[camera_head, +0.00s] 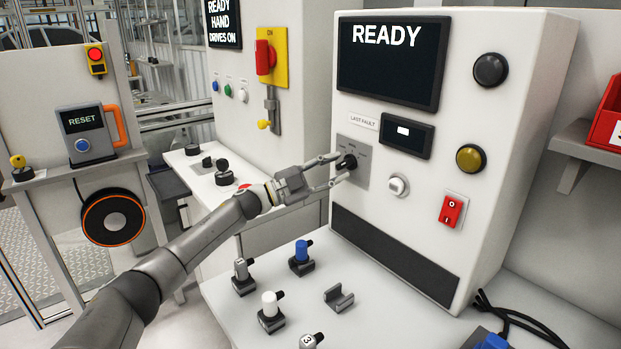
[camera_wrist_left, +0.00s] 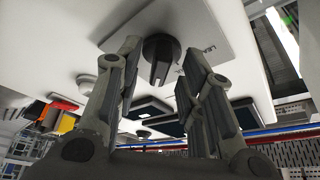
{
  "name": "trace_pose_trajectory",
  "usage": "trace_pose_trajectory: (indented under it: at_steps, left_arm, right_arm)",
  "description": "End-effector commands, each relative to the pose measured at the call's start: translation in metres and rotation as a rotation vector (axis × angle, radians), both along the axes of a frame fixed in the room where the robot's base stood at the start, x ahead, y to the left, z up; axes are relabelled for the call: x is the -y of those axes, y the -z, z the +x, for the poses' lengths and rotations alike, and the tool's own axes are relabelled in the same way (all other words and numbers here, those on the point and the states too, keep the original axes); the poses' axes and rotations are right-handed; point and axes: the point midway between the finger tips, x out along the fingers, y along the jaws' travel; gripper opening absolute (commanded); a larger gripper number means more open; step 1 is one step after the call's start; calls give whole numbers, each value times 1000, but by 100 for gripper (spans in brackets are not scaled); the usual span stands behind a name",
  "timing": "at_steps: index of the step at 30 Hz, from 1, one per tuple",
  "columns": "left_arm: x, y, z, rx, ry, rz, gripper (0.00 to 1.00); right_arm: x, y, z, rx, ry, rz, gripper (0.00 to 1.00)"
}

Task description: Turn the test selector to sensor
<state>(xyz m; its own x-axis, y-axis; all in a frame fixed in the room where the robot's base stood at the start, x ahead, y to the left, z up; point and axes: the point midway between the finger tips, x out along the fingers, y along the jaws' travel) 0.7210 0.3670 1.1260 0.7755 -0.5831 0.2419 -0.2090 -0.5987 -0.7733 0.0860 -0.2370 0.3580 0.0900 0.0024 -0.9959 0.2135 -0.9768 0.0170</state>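The test selector (camera_head: 346,162) is a black knob on a grey plate (camera_head: 357,178) on the front of the white cabinet. It also shows in the left wrist view (camera_wrist_left: 161,58), between and just beyond the fingers. The plate's small labels are too small to read in the head view. My left gripper (camera_head: 336,172) is at the knob with its fingers apart on either side. In the left wrist view the open fingers (camera_wrist_left: 158,85) show gaps to the knob. My right gripper is not in view.
The cabinet screen (camera_head: 392,60) reads READY. A silver key switch (camera_head: 398,186), a red rocker switch (camera_head: 452,209) and a yellow button (camera_head: 470,158) sit right of the selector. Several small holders with plugs, including a blue one (camera_head: 301,252), stand on the bench below.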

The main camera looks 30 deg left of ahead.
Motion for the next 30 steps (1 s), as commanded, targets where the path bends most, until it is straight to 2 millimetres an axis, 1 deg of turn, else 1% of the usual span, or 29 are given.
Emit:
trace_pose_trajectory:
  at_steps: [9, 15, 21, 30]
  left_arm:
    - [-33, 15, -44, -3, -1, 1, 36]
    - [-50, 22, -67, -3, -1, 2, 36]
    - [-59, 24, -79, 1, 0, 2, 36]
    - [-61, 25, -82, 3, 0, 1, 36]
  right_arm:
    - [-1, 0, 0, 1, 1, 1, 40]
    - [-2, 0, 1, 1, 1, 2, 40]
    - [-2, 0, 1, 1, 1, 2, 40]
    - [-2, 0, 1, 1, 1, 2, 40]
